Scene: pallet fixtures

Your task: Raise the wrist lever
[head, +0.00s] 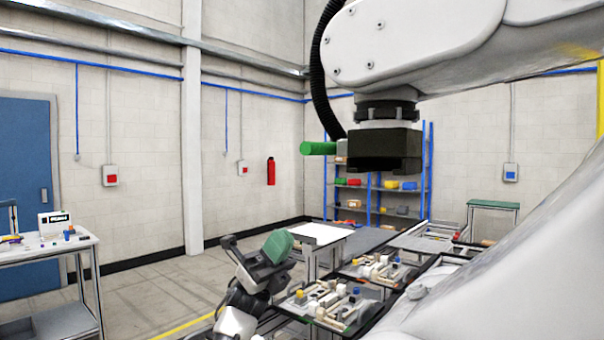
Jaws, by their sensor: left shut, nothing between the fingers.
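A green cylindrical lever handle (318,148) sticks out to the left from a black wrist block (383,150). It lies about level. The block hangs under a large white robot arm (420,40) at the upper right. A black hose runs down behind the handle, and its joint with the block is partly hidden. My left gripper (229,242) is low in the centre, dark grey with a green part on its wrist. It is shut and empty, below and left of the handle and well apart from it. My right gripper is out of view.
Fixture trays (335,305) with small blocks stand low right of my left gripper. A white-topped table (318,233) stands behind it. Blue shelving (375,195) with bins is at the back, and a workbench (45,247) at the left. Air left of the handle is clear.

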